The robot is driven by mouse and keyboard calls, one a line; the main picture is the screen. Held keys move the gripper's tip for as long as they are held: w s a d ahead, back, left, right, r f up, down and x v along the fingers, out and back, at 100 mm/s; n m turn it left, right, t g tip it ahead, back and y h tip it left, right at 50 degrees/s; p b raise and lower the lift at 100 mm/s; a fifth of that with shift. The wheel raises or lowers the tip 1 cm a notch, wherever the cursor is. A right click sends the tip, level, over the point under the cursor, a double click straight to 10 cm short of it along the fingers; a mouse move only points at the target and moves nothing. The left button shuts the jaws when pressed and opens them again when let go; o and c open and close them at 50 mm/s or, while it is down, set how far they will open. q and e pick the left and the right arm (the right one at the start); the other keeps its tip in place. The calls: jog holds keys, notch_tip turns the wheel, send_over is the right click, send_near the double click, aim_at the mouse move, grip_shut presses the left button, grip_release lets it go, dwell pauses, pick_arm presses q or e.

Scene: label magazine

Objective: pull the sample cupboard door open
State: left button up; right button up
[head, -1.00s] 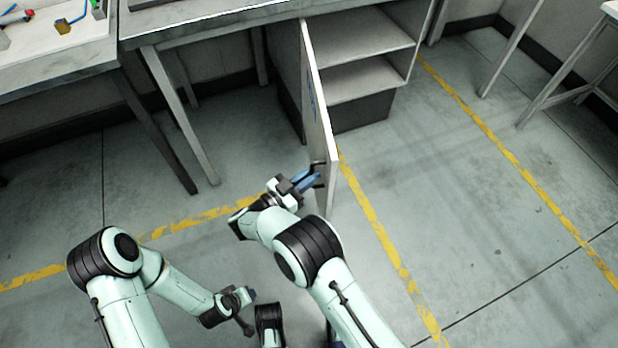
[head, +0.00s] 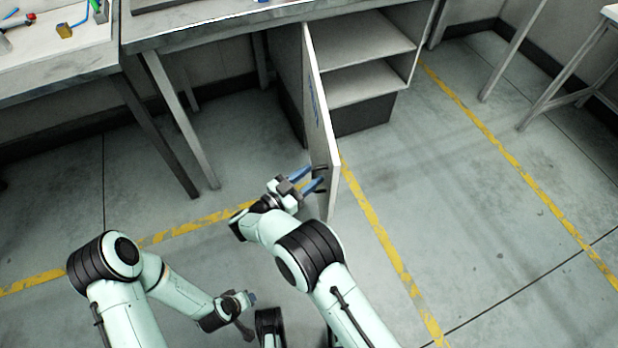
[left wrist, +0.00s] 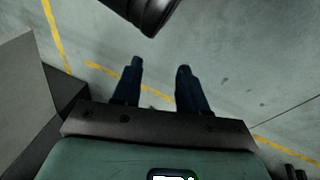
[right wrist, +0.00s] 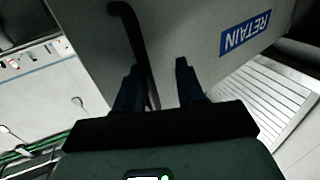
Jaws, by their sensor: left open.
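The sample cupboard's white door (head: 318,110) stands swung out, roughly square to the open, shelved cupboard (head: 372,92). Its outer face, with a blue RETAIN label (right wrist: 246,33), shows in the right wrist view. My right gripper (head: 309,178) is open at the door's outer edge by the black handle (head: 321,184). In the right wrist view the dark handle bar (right wrist: 134,40) runs down between the spread fingers, nearer the left one. My left gripper (head: 252,298) is open and empty, low over the floor; its spread fingers show in the left wrist view (left wrist: 156,85).
A grey bench (head: 215,28) stands over and left of the cupboard, its legs on the floor. A white tray (head: 50,40) with small parts lies on the bench at left. A stool-like frame (head: 565,85) stands at right. The floor right of the door is clear.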

jog(key=shift+s+a+f, duration=0.1)
jog(key=shift+f, duration=0.05)
pick_arm(q)
jog(key=shift+s+d+r+g+p, duration=0.15)
jog(key=shift+s+d+r+p, duration=0.15)
jog(key=shift+s, duration=0.2)
jog(key=shift+s+d+r+g+p, duration=0.2)
jog(key=shift+s+r+p, duration=0.1)
jog(key=shift+s, duration=0.2)
pick_arm(e)
jog(key=v, duration=1.3)
jog(key=shift+a, duration=0.1)
